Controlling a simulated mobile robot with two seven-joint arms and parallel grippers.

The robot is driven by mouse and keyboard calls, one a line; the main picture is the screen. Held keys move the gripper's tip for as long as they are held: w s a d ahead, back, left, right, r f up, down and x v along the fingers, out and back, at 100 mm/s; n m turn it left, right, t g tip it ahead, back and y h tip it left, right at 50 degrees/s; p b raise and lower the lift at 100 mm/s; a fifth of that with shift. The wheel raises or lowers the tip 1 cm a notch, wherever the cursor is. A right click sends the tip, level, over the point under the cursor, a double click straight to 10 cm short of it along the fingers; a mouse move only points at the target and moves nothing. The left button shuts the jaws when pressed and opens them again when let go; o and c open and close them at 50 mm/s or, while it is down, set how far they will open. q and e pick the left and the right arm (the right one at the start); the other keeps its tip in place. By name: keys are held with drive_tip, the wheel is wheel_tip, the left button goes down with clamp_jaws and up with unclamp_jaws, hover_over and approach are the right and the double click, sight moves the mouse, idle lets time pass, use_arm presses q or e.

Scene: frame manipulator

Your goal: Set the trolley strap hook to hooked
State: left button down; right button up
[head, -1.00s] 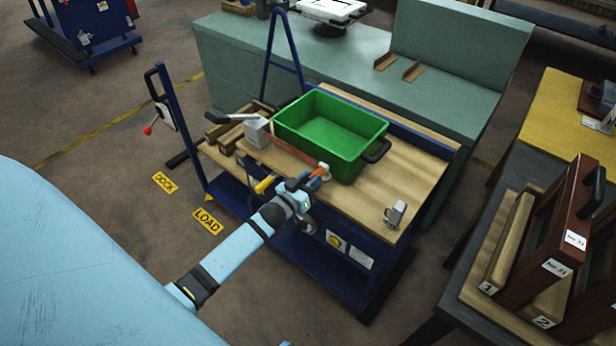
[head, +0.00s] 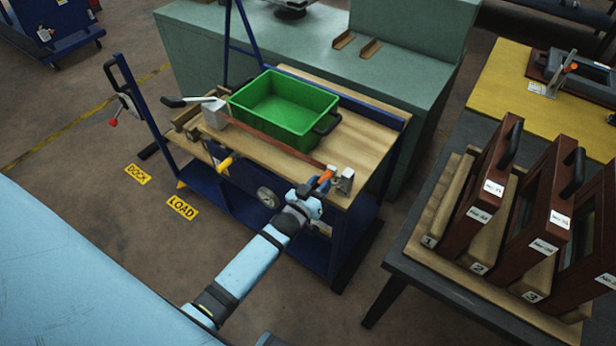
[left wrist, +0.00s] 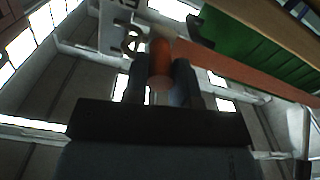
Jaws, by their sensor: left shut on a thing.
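My left gripper (head: 314,192) is shut on the orange strap hook grip (head: 325,177) at the front right of the trolley top. The wrist view shows the orange grip (left wrist: 160,62) between the fingers. The red-brown strap (head: 268,137) runs taut from the grey strap housing (head: 214,114), past the front of the green crate (head: 290,122), to the hook. A small metal bracket (head: 345,181) stands at the trolley's (head: 380,150) front right corner, close beside the hook. I cannot tell whether they touch or engage. My right gripper is not in view.
A black-handled lever (head: 188,101) sits by the strap housing. A dark table (head: 400,262) with framed panels in a wooden rack stands right of the trolley. A green bench (head: 310,45) is behind. Floor is open at the front left.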

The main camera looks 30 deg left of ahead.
use_arm(q)
drive_tip(key=shift+s+d, duration=0.15)
drive_tip(key=shift+d, duration=1)
drive_tip(key=c, duration=1.3)
unclamp_jaws()
drive_tip(key=shift+d, duration=0.1)
drive_tip(key=o, duration=0.4)
